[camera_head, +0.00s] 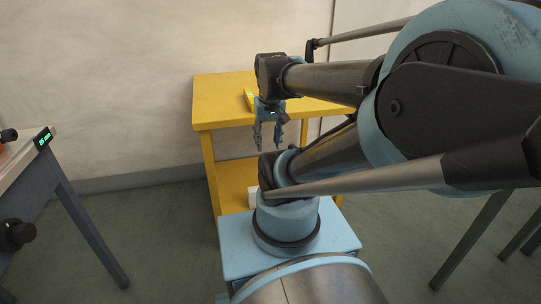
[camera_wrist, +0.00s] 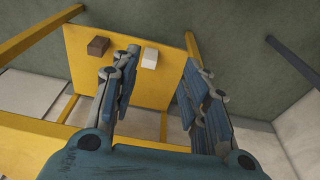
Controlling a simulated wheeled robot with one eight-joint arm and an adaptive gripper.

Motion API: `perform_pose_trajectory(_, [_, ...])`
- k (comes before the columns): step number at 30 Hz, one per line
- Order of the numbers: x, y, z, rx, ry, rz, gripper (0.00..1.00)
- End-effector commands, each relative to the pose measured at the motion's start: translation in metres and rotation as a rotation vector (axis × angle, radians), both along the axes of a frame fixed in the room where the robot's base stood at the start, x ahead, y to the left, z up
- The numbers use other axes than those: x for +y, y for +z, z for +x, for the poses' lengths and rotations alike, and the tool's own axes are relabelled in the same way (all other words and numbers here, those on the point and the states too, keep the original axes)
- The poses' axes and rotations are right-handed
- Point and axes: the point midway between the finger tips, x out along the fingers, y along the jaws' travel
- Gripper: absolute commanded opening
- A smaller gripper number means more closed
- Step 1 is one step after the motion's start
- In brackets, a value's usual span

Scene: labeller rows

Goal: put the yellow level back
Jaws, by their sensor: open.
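The yellow level (camera_head: 249,98) lies on the top of the yellow table (camera_head: 215,105) in the head view, just behind and left of my gripper; its far part is close to my wrist. My gripper (camera_head: 267,145) points down in front of the table's front edge, open and empty. In the wrist view its two fingers (camera_wrist: 158,72) are spread apart with nothing between them. I cannot make out the level in the wrist view.
Below the fingers, the yellow table's lower shelf (camera_wrist: 122,72) holds a brown block (camera_wrist: 97,46) and a white block (camera_wrist: 150,58). A grey-legged table (camera_head: 32,150) with a green-lit display (camera_head: 43,139) stands at the left. Dark legs (camera_head: 470,238) stand at the right.

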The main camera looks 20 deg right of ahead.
Motion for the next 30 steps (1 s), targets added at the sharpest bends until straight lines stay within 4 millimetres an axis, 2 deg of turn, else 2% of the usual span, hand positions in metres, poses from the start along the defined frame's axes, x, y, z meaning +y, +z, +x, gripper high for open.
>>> perform_pose_trajectory(3, [0.0,-0.023,-0.019,-0.014,0.002,0.0,0.41])
perform_pose_trajectory(9, [-0.003,-0.041,-0.032,-0.024,0.001,-0.001,0.41])
perform_pose_trajectory(30, [-0.003,-0.041,-0.032,-0.025,0.002,-0.001,0.41])
